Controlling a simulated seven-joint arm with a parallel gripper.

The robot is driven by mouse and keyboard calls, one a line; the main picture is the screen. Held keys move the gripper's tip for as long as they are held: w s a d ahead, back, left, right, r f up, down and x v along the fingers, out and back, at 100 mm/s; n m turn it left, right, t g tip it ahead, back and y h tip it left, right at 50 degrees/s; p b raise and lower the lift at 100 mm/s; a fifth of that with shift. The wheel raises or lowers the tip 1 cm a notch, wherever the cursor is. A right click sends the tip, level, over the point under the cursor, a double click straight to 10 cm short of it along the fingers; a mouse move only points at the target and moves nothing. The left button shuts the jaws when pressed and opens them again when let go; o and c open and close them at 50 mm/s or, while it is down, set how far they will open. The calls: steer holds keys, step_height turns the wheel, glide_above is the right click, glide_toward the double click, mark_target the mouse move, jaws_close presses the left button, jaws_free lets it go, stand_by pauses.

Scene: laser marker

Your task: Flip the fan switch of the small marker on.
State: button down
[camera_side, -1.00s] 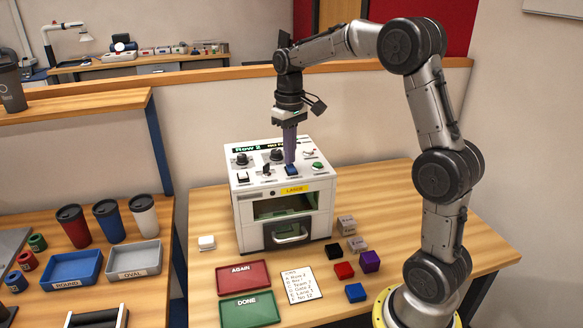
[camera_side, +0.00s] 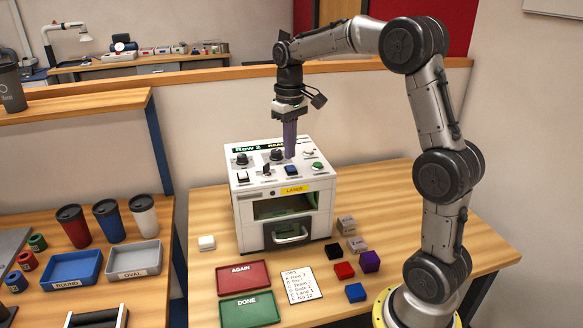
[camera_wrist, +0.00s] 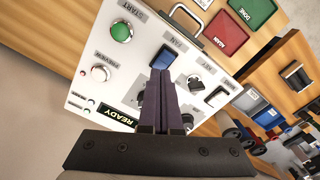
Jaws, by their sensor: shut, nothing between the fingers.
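The small marker (camera_side: 245,212) is a white box on the wooden table, with a sloped panel of knobs, buttons and switches on top. The fan switch is a blue rocker (camera_side: 291,170) on that panel. In the wrist view the blue rocker (camera_wrist: 166,56) sits below the FAN label, partly covered by my fingertips. I cannot tell which way it is tilted. My gripper (camera_side: 290,156) is shut and empty, pointing down just above the rocker, apparently clear of it. Its fingers (camera_wrist: 161,72) also show in the wrist view. The display (camera_wrist: 118,114) reads READY.
A green START button (camera_wrist: 121,32) and a white PREVIEW button (camera_wrist: 100,73) lie close to the fan rocker. A key switch (camera_side: 266,169) is to its left. Red (camera_side: 244,278) and green (camera_side: 249,308) trays, a card (camera_side: 300,284) and several small blocks lie in front.

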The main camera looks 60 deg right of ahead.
mark_target(290, 166)
steer(key=shift+r, duration=2.4)
